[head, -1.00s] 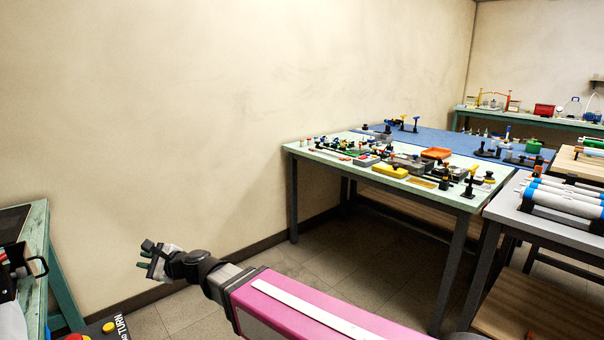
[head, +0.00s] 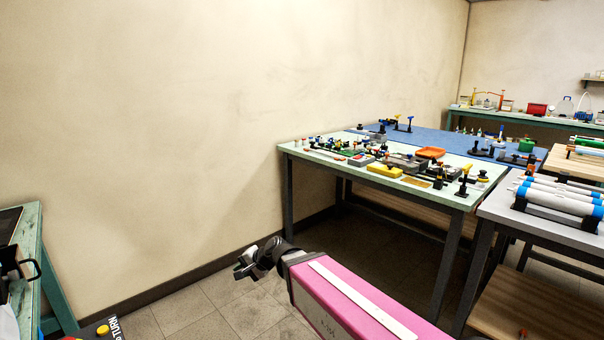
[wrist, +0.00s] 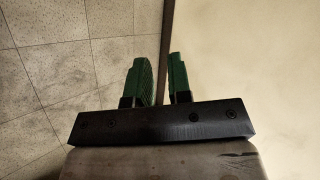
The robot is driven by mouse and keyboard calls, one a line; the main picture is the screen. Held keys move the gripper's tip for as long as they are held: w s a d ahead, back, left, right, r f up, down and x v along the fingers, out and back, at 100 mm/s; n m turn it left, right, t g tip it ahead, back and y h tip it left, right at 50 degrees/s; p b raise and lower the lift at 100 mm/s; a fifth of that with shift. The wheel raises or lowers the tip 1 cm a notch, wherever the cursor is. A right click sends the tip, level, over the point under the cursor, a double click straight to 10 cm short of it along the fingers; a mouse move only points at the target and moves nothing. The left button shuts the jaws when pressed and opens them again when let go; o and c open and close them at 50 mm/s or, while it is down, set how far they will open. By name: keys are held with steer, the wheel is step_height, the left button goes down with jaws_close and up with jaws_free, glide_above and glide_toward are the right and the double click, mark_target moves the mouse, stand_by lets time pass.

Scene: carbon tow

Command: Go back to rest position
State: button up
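My gripper (head: 243,268) hangs over the bare floor in the head view, left of the light green table (head: 447,197) and apart from it. In the wrist view its two green fingers (wrist: 160,80) stand apart with a narrow gap between them. Nothing is between the fingers; only floor and wall show past them. My pink arm reaches in from the lower right of the head view.
The cream wall (head: 150,130) rises behind my gripper, with a dark baseboard (head: 185,282). A green-framed bench (head: 35,240) stands at the left edge. Tools crowd the light green table; a grey table (head: 505,208) with white-blue tubes stands right. The floor (head: 215,310) between is clear.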

steer(key=d+f+n+g+h, duration=0.1)
steer(key=d+f+h, duration=0.4)
steer(key=d, duration=1.4)
steer(key=s+d+f+n+g+h, duration=0.1)
steer(key=d+f+n+g+h, duration=0.1)
steer(key=d, duration=1.8)
step_height(320, 180, down, 4)
steer(key=n+h, duration=0.1)
steer(key=h, duration=0.1)
steer(key=shift+s+r+h, duration=0.15)
steer(key=shift+r+h, duration=0.05)
steer(key=shift+h, duration=0.2)
steer(key=shift+a, duration=0.2)
